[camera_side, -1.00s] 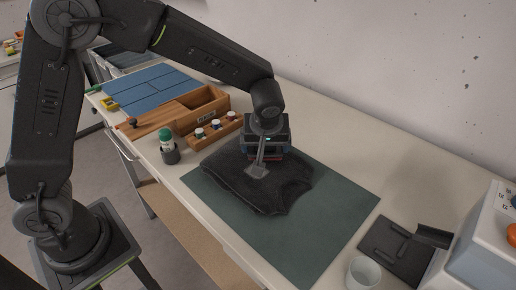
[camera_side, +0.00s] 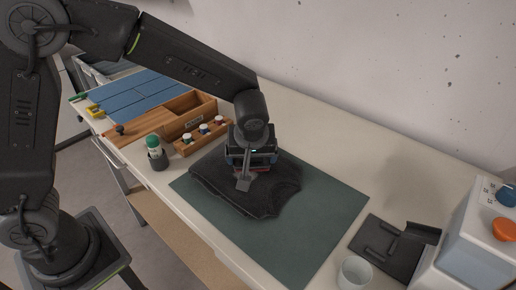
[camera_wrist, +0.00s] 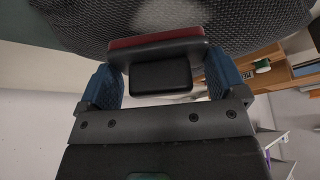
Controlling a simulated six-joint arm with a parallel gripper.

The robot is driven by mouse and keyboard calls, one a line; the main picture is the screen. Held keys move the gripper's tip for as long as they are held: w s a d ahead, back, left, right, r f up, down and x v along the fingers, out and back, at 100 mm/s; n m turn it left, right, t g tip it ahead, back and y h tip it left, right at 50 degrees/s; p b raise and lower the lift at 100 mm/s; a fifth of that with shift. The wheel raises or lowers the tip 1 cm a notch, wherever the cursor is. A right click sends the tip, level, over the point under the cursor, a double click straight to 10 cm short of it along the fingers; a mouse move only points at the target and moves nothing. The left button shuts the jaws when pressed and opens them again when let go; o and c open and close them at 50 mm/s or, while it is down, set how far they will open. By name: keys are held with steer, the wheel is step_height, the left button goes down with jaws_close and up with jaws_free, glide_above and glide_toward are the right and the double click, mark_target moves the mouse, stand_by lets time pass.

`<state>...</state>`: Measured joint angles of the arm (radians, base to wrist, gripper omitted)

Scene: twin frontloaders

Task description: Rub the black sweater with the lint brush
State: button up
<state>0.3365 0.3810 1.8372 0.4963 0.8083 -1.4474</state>
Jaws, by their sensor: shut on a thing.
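The black sweater (camera_side: 268,195) lies flat on the green mat (camera_side: 310,225) in the side view. Its dark knit (camera_wrist: 235,25) fills the top of the wrist view, with a pale patch (camera_wrist: 168,14) on it.
A wooden organizer (camera_side: 190,108) with several small bottles and a green-capped bottle (camera_side: 153,143) in a dark cup stand left of the mat. A dark tray (camera_side: 385,255), a clear cup (camera_side: 355,273) and a white machine (camera_side: 480,245) stand at the right. The mat's right part is clear.

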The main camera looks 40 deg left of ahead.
mark_target(236, 175)
steer(key=shift+s+d, duration=0.2)
steer(key=shift+s, duration=2.55)
steer(key=shift+w+a, duration=0.2)
steer(key=shift+w, duration=2.35)
steer(key=shift+w+a, duration=0.2)
steer(key=shift+w, duration=2.35)
steer(key=shift+w+r, duration=0.1)
steer(key=shift+w, duration=0.15)
step_height(236, 175, up, 8)
steer(key=shift+s, duration=0.1)
